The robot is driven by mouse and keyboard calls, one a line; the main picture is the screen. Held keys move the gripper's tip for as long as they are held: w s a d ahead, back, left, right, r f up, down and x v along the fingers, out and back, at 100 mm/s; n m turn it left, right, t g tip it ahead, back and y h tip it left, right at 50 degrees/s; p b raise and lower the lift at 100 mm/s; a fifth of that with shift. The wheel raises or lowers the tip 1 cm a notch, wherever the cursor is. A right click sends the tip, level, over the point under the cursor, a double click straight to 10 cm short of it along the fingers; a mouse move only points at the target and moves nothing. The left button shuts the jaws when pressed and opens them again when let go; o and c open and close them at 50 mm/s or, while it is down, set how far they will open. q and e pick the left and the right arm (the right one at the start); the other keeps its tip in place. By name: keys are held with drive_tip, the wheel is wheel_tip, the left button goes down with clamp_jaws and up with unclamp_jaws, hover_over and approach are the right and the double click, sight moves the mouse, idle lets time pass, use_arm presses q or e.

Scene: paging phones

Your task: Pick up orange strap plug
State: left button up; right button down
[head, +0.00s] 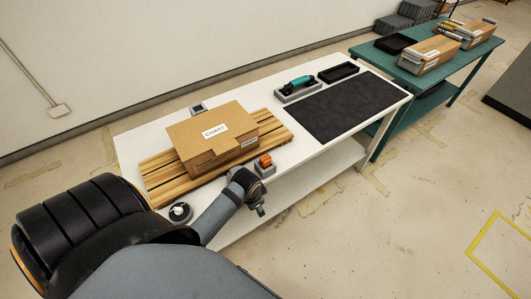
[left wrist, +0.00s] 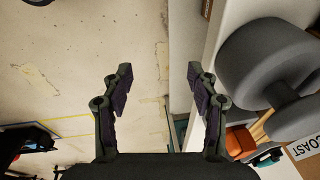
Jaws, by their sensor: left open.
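The orange strap plug (head: 265,160) sits in a small grey holder (head: 266,171) near the front edge of the white table, right of the cardboard box. In the left wrist view, an orange piece (left wrist: 240,142) shows at the lower right, outside the fingers and partly covered. My left gripper (head: 261,211) is just in front of the table edge, below and apart from the plug in the picture. In the left wrist view, its fingers (left wrist: 160,86) are spread wide with nothing between them, over bare floor. My right gripper is not in view.
A cardboard box (head: 215,134) marked COAST stands on a wooden pallet (head: 158,180). A dark mat (head: 345,105), a black tray (head: 338,72) and a teal-handled tool (head: 299,84) occupy the right side.

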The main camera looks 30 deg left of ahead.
use_arm(q)
wheel_tip(320, 180, up, 4)
drive_tip(key=w+r+m, duration=0.1)
drive_tip(key=m, duration=0.1)
wheel_tip(320, 180, up, 12)
drive_tip(key=m+g+h+p, duration=0.1)
drive_tip(key=m+g+h, duration=0.15)
drive_tip(key=m, duration=1.35)
hover_over(263, 156)
drive_tip(key=shift+g+y, duration=0.25)
drive_tip(key=shift+y, duration=0.1)
wheel_tip(263, 156, down, 5)
drive_tip(key=b, duration=0.5)
drive_tip(key=shift+f, duration=0.15)
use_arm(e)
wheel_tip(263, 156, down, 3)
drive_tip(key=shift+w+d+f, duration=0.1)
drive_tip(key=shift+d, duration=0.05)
